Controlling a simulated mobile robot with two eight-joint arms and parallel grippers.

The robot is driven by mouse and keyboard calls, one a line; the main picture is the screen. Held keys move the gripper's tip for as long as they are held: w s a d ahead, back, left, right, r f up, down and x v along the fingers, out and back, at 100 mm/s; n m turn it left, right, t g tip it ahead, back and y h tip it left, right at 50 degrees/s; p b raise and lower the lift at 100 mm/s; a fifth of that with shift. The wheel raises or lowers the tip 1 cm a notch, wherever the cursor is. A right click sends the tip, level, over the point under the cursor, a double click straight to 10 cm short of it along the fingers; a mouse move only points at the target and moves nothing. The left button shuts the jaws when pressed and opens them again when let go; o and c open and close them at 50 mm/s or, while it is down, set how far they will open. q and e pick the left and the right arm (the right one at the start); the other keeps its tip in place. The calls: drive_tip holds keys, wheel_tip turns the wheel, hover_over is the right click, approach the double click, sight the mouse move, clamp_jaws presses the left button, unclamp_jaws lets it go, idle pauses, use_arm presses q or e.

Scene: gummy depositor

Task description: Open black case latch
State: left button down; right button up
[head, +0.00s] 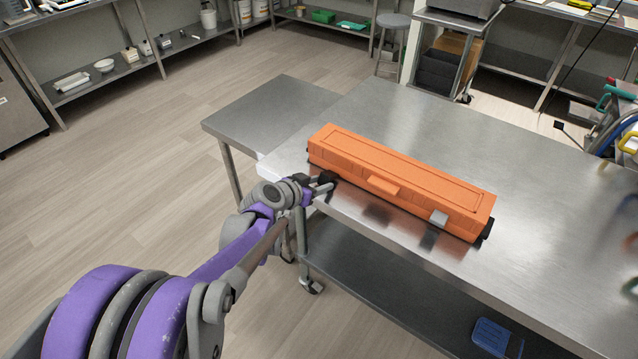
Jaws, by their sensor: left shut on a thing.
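A long orange case (400,175) lies closed on the steel table, with black parts at its ends. A grey latch (439,218) sits on the right part of its front side, and an orange handle (383,185) is at the middle. My left gripper (328,182) is at the left front of the case, low by the table edge. It is shut on what looks like the case's left latch, which is mostly hidden by the fingers. My right gripper is out of view.
The steel table (540,190) is clear behind and to the right of the case. A lower steel side table (275,110) adjoins at the left. A blue container (497,338) is at the lower right, below the table top. Colourful tools stand at the right edge.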

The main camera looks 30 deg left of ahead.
use_arm(q)
drive_tip(key=shift+c, duration=2)
unclamp_jaws()
drive_tip(key=p+v, duration=0.1)
drive_tip(key=v, duration=0.9)
drive_tip(key=shift+s+r, duration=0.3)
drive_tip(key=shift+s, duration=0.05)
drive_tip(key=s+d+f+g+h+p, duration=0.25)
drive_tip(key=s+d+g, duration=0.2)
drive_tip(key=d, duration=0.65)
drive_tip(key=s+d+f+n+g+y+p, duration=0.1)
drive_tip(key=s+d, duration=0.4)
drive_tip(key=s, duration=0.6)
drive_tip(key=shift+g+y+p, duration=0.65)
drive_tip(key=shift+y+p, duration=0.15)
drive_tip(key=shift+y, duration=0.35)
